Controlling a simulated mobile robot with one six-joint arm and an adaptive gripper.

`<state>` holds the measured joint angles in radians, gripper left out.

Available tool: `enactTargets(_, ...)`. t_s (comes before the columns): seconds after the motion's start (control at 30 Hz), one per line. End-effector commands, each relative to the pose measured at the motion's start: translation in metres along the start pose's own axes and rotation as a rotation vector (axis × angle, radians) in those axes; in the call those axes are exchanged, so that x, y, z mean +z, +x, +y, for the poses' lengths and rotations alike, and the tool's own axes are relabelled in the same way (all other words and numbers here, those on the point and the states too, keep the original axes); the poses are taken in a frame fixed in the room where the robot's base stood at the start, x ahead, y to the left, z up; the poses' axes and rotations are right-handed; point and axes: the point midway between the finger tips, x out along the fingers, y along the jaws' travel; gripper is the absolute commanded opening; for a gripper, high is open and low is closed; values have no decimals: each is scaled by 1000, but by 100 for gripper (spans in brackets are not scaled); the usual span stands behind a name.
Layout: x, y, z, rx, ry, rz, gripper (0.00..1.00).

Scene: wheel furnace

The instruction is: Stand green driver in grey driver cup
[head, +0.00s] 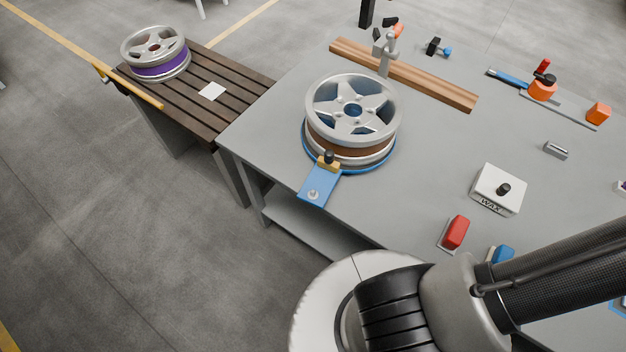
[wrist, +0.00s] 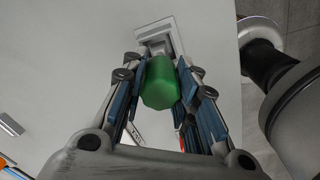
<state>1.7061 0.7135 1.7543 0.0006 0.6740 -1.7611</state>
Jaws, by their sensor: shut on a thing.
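The green driver (wrist: 160,84) shows in the wrist view as a thick green handle seen from its end. My gripper (wrist: 161,72) is shut on it, with a blue-padded finger on each side. The driver's shaft is hidden behind the handle. A light grey square fitting (wrist: 154,28), which looks like the grey driver cup, lies just beyond the handle. I cannot tell whether the driver's tip is inside it or only above it. In the head view my arm hides this area, and neither driver nor cup shows.
A red handle (head: 456,232) and a blue one (head: 502,254) stand near the bench's front edge. A white wax box (head: 497,190) is behind them. A wheel (head: 352,108) sits on a blue-rimmed stand at left. The grey bench (head: 420,160) is clear between.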

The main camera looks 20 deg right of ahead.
Motion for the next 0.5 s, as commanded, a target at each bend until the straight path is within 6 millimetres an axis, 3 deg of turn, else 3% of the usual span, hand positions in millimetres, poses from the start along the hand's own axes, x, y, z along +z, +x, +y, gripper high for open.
enactTargets(0.5,0,8,0,1,0,0,0)
